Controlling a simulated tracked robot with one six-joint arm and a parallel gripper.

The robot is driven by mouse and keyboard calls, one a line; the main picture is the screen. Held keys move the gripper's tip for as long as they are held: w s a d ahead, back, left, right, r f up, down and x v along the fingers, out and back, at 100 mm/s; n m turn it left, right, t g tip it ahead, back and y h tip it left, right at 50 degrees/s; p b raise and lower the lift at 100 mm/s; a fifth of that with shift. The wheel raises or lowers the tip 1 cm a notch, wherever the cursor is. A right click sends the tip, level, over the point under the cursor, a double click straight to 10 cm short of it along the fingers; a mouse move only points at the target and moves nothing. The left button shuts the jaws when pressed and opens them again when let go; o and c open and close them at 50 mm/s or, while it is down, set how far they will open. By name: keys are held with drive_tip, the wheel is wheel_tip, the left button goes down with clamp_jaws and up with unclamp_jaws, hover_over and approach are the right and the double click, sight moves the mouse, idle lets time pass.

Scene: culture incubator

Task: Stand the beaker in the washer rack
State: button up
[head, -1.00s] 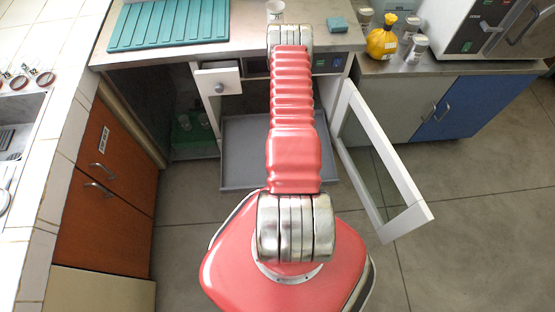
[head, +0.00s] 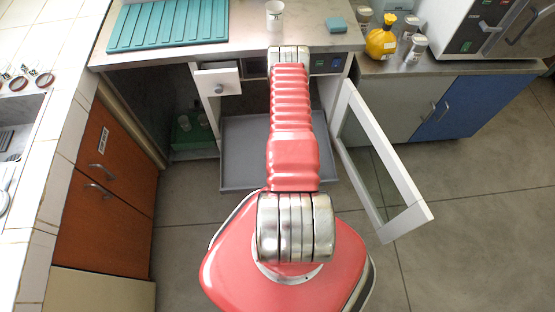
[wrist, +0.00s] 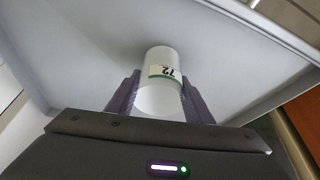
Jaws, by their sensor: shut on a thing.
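My gripper (wrist: 160,100) is shut on a white cylindrical beaker (wrist: 163,62) with a green band and a printed number. The fingers are on both sides of it. A broad grey tray surface with a raised rim (wrist: 235,88) lies beyond it; I cannot tell whether the beaker touches it. In the head view my arm hides the gripper and the held beaker. A grey tray (head: 240,172) lies low in the open bay under the counter. A green rack-like holder (head: 190,140) with clear vessels stands low in the left bay; I cannot tell which is the washer rack.
A similar white cup (head: 275,14) stands on the counter near a teal ribbed mat (head: 170,24) and a teal block (head: 336,25). An open white-framed door (head: 400,190) juts out at right. A small white drawer (head: 217,80) sticks out at left. A yellow bottle (head: 381,38) stands right.

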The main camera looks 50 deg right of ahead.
drive_tip(key=shift+f, duration=0.25)
drive_tip(key=o, duration=1.1)
drive_tip(key=shift+c, duration=0.2)
drive_tip(key=shift+r, duration=0.15)
drive_tip(key=v, duration=1.2)
drive_tip(key=shift+s, duration=0.1)
